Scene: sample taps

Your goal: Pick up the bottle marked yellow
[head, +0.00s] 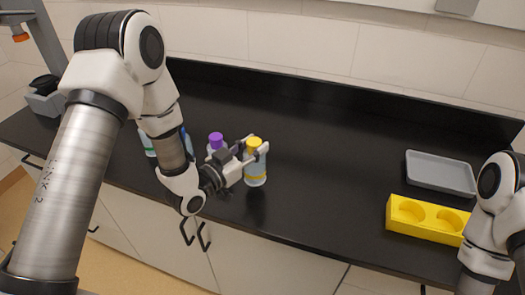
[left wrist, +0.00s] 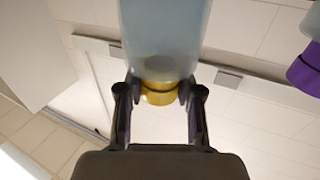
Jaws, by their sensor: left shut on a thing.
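The bottle marked yellow (head: 255,168) is clear and pale blue, with a yellow cap and a yellow band near its base. It is upright over the black counter; I cannot tell whether its base touches it. My left gripper (head: 254,151) is shut on it from the left, just below the cap. In the left wrist view the bottle (left wrist: 163,45) sits between the two fingers of my left gripper (left wrist: 160,95), which close near its yellow cap. My right arm shows at the right edge, but its gripper is out of view.
A purple-capped bottle (head: 216,140) stands close by on the left, partly behind my left gripper. Other bottles are mostly hidden behind my left arm. A yellow holder (head: 395,215) with round recesses and a grey tray (head: 440,173) sit at the right. The counter's middle is clear.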

